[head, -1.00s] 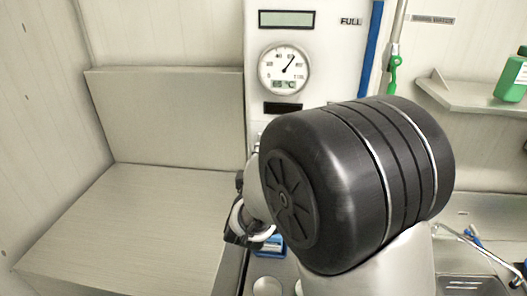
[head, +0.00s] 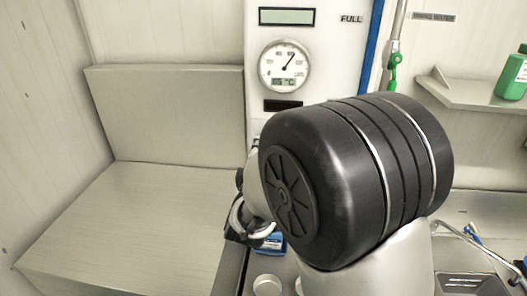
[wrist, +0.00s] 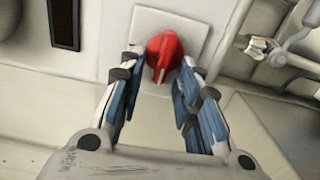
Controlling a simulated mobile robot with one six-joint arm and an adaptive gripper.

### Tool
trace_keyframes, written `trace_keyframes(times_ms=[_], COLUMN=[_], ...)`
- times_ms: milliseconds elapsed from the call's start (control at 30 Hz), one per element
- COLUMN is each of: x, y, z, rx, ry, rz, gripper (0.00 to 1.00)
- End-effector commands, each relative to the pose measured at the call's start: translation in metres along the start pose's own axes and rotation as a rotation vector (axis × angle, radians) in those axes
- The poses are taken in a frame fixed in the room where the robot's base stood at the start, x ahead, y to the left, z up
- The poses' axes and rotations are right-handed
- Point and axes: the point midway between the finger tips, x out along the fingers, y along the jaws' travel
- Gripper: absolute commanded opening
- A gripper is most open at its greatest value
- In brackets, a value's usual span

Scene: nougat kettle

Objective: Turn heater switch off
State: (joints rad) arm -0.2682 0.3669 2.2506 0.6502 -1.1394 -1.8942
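A red rotary switch knob (wrist: 163,57) sits on a pale square plate on the panel in the wrist view. My gripper (wrist: 160,75) is open, with one blue-padded finger on each side of the knob. The fingertips are close to the knob's sides; I cannot tell whether they touch it. In the head view the knob is hidden behind my arm, and only a dark part of my gripper shows at the arm's left.
The white panel (head: 335,75) carries a round dial gauge (head: 284,66) and a display (head: 287,17). A grey box-like ledge (head: 130,225) is at left. A shelf (head: 470,95) with a green bottle (head: 513,75) is at right. A blue item (head: 270,244) lies below my arm.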

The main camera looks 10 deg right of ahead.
Motion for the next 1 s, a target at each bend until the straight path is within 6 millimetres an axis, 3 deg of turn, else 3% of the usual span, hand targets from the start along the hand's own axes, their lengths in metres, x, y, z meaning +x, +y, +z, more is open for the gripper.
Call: trace_keyframes(times_ms=[233, 700, 1000], x=[-0.010, -0.102, -0.120], y=[0.000, 0.000, 0.000], z=[-0.001, -0.001, 0.000], rx=[0.001, 0.000, 0.000], ry=[0.002, 0.005, 0.001], rz=[0.000, -0.001, 0.000], gripper=[0.31, 0.31, 0.31])
